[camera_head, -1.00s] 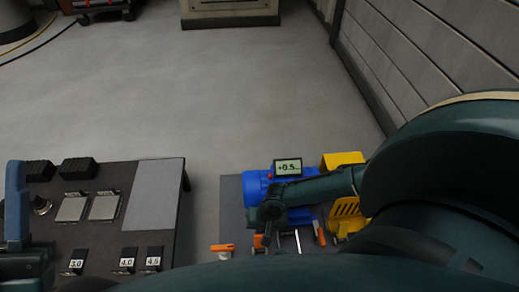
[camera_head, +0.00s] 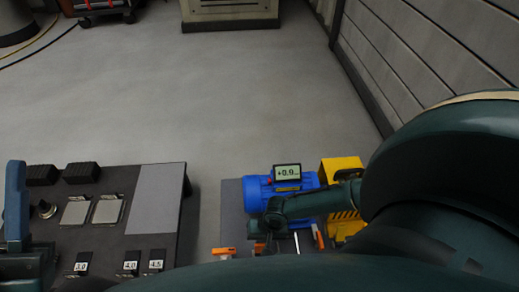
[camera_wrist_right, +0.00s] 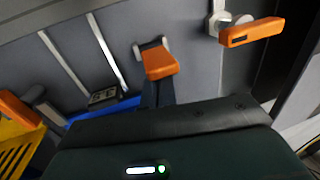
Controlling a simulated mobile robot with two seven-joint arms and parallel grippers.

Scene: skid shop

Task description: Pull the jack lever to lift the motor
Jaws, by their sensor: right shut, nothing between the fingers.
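The blue motor (camera_head: 300,186) sits on a grey plate at the lower middle of the head view, beside a yellow guard (camera_head: 345,172). A small display (camera_head: 287,172) at the motor reads +0.9. My right arm reaches over from the right, and my right gripper (camera_head: 265,244) is in front of the motor, mostly hidden by my own wrist. It is shut and empty. In the right wrist view, an orange-ended lever (camera_wrist_right: 160,62) is just past the gripper's dark body; contact cannot be told.
Another orange handle (camera_wrist_right: 252,33) is at the upper right of the wrist view, and a third (camera_wrist_right: 18,110) at left. A dark table (camera_head: 102,240) with labelled pieces stands at left, a gap from the motor's plate.

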